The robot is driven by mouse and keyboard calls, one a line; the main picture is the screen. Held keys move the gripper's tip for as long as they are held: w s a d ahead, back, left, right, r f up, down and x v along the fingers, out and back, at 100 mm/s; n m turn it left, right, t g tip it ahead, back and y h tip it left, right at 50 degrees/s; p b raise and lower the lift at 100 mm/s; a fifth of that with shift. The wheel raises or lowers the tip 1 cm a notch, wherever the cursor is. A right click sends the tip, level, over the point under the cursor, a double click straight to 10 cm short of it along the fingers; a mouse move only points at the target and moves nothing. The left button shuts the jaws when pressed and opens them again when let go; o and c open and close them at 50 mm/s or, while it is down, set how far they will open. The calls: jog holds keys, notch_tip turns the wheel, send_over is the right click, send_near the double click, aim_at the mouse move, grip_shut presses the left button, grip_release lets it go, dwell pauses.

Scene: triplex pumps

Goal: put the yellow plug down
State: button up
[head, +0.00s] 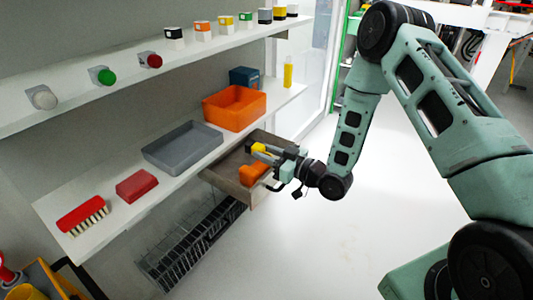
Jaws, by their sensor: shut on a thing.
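The yellow plug (259,147) is held at the tip of my gripper (268,153), above an open drawer (228,176) below the lower shelf. My gripper is shut on it; the fingers are small in this view. An orange thing (252,173) shows just below the gripper, in or over the drawer. The head view does not show whether the plug touches anything.
The lower shelf holds a grey tray (183,147), an orange bin (235,106), a red block (137,186), a red brush (82,214), a blue box (244,76) and a yellow cylinder (288,74). Several small blocks and knobs line the upper shelf (130,66). A wire basket (190,247) is below.

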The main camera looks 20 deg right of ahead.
jog(key=shift+f+b, duration=0.3)
jog(key=shift+f, duration=0.15)
jog(key=o, duration=1)
jog(key=shift+c, duration=0.2)
jog(key=shift+r, duration=0.1)
jog(key=shift+r+p, duration=0.25)
jog(key=shift+p, duration=0.1)
jog(key=v, duration=1.2)
jog(key=shift+r, duration=0.3)
jog(key=shift+w, duration=0.1)
